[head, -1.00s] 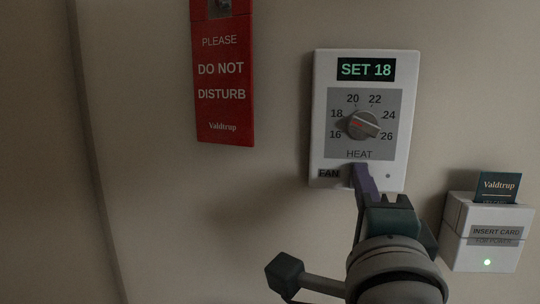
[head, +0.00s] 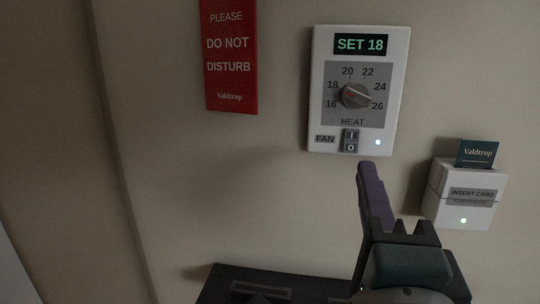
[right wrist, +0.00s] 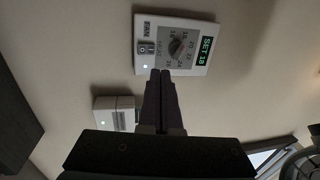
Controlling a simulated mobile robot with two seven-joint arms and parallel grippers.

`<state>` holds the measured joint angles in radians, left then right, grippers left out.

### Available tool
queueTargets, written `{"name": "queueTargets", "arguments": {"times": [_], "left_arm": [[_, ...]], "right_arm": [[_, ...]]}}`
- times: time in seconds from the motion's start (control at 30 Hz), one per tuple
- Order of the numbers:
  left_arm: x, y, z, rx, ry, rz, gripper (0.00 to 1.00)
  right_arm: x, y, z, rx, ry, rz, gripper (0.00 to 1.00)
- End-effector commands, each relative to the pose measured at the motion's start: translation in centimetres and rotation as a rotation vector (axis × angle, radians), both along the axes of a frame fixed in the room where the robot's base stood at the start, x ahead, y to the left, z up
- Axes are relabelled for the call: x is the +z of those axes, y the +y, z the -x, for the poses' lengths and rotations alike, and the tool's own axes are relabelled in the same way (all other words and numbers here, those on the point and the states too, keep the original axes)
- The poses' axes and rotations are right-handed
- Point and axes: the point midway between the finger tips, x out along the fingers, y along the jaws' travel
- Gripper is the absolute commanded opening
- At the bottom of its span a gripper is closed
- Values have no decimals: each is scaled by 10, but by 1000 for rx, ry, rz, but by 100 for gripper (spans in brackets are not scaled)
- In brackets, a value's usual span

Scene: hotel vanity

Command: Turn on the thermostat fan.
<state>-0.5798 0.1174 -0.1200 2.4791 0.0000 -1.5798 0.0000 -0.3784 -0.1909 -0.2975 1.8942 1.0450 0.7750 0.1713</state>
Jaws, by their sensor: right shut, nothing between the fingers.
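The white thermostat (head: 316,95) is on the wall, its display reading SET 18. Its dial (head: 356,95) sits above the word HEAT. The fan rocker switch (head: 351,140), marked I and O, is at the bottom beside the FAN label (head: 325,139). A small light (head: 377,142) to the right of the switch is lit white. My right gripper (head: 366,166) is shut and empty, just below the thermostat and apart from the switch in the head view. The right wrist view shows its closed fingers (right wrist: 160,74) near the thermostat (right wrist: 198,68). My left gripper is not in view.
A white card holder (head: 458,208) with a dark card (head: 477,153) and green light is on the wall right of my gripper. A red DO NOT DISTURB sign (head: 229,80) hangs to the left. A dark object (head: 285,285) lies at the bottom. The wall between is bare.

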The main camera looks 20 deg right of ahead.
Motion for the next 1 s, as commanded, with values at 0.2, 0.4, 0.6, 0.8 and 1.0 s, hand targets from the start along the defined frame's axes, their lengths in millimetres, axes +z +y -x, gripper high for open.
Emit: {"name": "queueTargets", "arguments": {"times": [0.2, 0.4, 0.6, 0.8, 1.0], "left_arm": [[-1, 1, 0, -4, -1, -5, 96], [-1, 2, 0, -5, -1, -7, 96], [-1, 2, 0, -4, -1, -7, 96], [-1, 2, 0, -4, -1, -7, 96], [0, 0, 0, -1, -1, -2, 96]], "right_arm": [[-1, 13, 21, 0, 2, -1, 0], [0, 15, 24, 0, -1, 0, 0], [0, 15, 24, 2, -1, 1, 0], [13, 40, 8, 175, 19, 136, 0], [6, 109, -2, 600, 174, 534, 0]]}}
